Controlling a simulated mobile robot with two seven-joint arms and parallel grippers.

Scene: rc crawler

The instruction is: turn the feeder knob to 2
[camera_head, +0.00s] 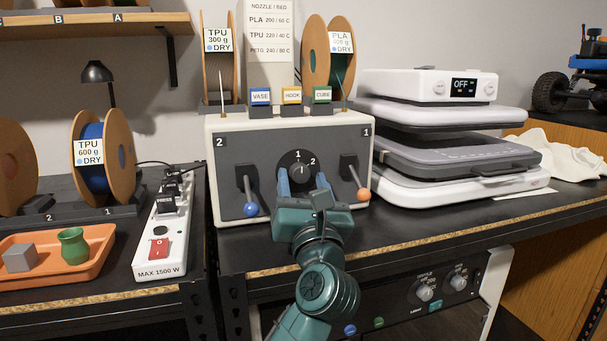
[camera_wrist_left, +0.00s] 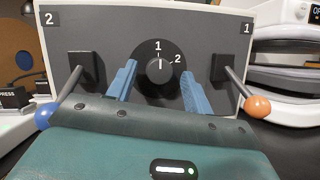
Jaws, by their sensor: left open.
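The feeder knob (camera_head: 298,169) is a black dial on the dark front panel of the white feeder box (camera_head: 225,130), with marks 1 above it and 2 at its upper right. Its white pointer line stands upright, toward 1; the left wrist view shows the knob (camera_wrist_left: 160,68) the same way. My left gripper (camera_head: 303,182) is open, its blue fingers in front of the panel, one on each side of the knob. In the left wrist view the fingers (camera_wrist_left: 159,85) stand apart from the knob with a gap on both sides. My right gripper is not in view.
A blue-tipped lever (camera_head: 249,208) is left of the knob and an orange-tipped lever (camera_head: 363,194) is right of it, both close to my fingers. A power strip (camera_head: 163,222) and an orange tray (camera_head: 55,262) lie to the left. A white-and-grey press (camera_head: 445,150) stands at right.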

